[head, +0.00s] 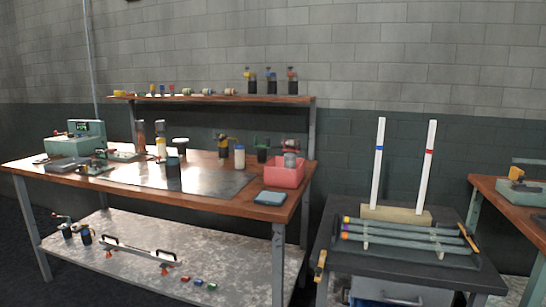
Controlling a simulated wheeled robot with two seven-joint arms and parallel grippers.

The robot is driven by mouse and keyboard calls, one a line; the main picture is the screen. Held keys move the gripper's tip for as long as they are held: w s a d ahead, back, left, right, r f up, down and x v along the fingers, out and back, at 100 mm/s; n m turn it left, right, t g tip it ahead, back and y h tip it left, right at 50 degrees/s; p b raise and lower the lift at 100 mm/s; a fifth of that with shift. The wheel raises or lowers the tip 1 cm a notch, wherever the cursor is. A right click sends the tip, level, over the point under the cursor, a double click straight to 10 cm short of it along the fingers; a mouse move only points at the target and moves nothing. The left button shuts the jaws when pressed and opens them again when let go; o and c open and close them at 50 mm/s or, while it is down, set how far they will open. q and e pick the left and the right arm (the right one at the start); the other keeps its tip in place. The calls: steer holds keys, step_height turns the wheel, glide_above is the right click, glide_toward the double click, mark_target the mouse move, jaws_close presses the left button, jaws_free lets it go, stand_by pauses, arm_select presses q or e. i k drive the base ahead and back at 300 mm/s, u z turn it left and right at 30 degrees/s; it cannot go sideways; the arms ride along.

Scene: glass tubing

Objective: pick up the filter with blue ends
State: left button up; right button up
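Several small pale cylinders lie on the raised shelf at the back of the workbench and look like filters. One is at the left (187,91), one in the middle (210,92) and one at the right (230,91). Their end colours are too small to tell, so I cannot say which has blue ends. Neither of my grippers is in view.
The wooden workbench (235,190) holds a green machine (87,135), a red bin (284,172) and several bottles. Dark-topped bottles (270,81) stand at the shelf's right end. A dark cart (400,255) with tubes stands right. Dark floor lies in front.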

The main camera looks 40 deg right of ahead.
mark_target(240, 148)
steer(key=z, duration=0.85)
steer(key=i, duration=1.6)
steer(key=u, duration=0.65)
